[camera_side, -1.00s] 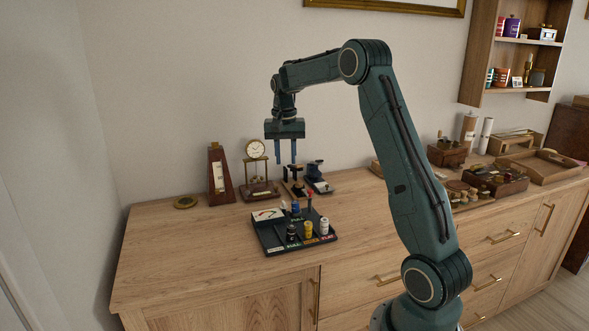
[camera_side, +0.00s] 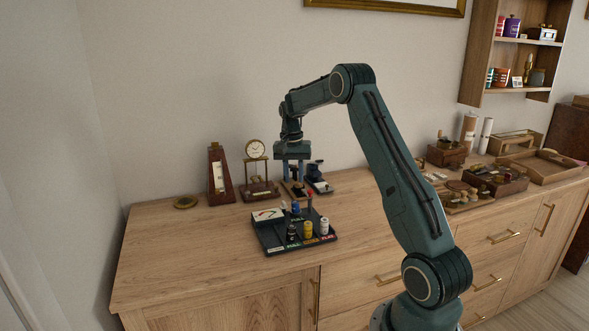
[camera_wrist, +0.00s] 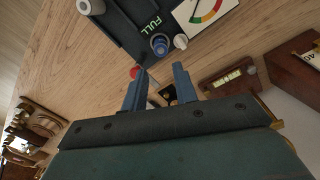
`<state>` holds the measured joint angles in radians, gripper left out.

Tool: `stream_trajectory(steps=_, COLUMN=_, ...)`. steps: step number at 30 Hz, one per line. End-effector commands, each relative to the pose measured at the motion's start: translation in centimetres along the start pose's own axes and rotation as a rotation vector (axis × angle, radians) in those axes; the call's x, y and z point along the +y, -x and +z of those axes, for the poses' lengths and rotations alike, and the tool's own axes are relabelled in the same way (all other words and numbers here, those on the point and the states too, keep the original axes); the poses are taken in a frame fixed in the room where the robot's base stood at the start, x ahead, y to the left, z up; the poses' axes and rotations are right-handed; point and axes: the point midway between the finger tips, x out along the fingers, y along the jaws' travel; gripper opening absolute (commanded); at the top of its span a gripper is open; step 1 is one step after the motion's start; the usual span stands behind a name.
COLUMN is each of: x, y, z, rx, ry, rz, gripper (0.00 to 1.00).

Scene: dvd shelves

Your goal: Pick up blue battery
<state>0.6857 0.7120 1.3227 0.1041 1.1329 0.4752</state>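The blue battery (camera_side: 296,208) stands upright in the dark tester tray (camera_side: 272,245) on the wooden cabinet top. In the wrist view the blue battery (camera_wrist: 160,44) shows end-on, beside the tray's FULL label and the white dial. My gripper (camera_side: 293,179) is above the cabinet top, behind and above the tray in the side view. In the wrist view its two blue fingers (camera_wrist: 160,70) are apart with nothing held between them. The battery lies beyond the fingertips, clear of them.
Black (camera_side: 291,231), yellow (camera_side: 308,229) and white (camera_side: 324,226) batteries stand along the tray's front. A red-tipped part (camera_side: 309,197) rises near the blue battery. A clock (camera_side: 256,150) and a metronome (camera_side: 219,176) stand behind.

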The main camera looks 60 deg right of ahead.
Motion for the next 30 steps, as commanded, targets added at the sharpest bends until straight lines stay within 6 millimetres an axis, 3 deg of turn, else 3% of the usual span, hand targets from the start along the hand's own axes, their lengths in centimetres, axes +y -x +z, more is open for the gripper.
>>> stream_trajectory(steps=3, x=0.0, y=-2.0, z=0.1, rx=-0.003, ry=0.001, rz=0.001, gripper=0.29)
stream_trajectory(steps=9, x=0.0, y=-4.1, z=0.0, rx=-0.002, ry=0.001, rz=0.001, gripper=0.29)
stream_trajectory(steps=21, x=0.0, y=-4.9, z=0.0, rx=-0.001, ry=0.001, rz=0.0, gripper=0.29)
stream_trajectory(steps=30, x=-0.1, y=-8.1, z=0.1, rx=-0.003, ry=0.0, rz=0.001, gripper=0.29)
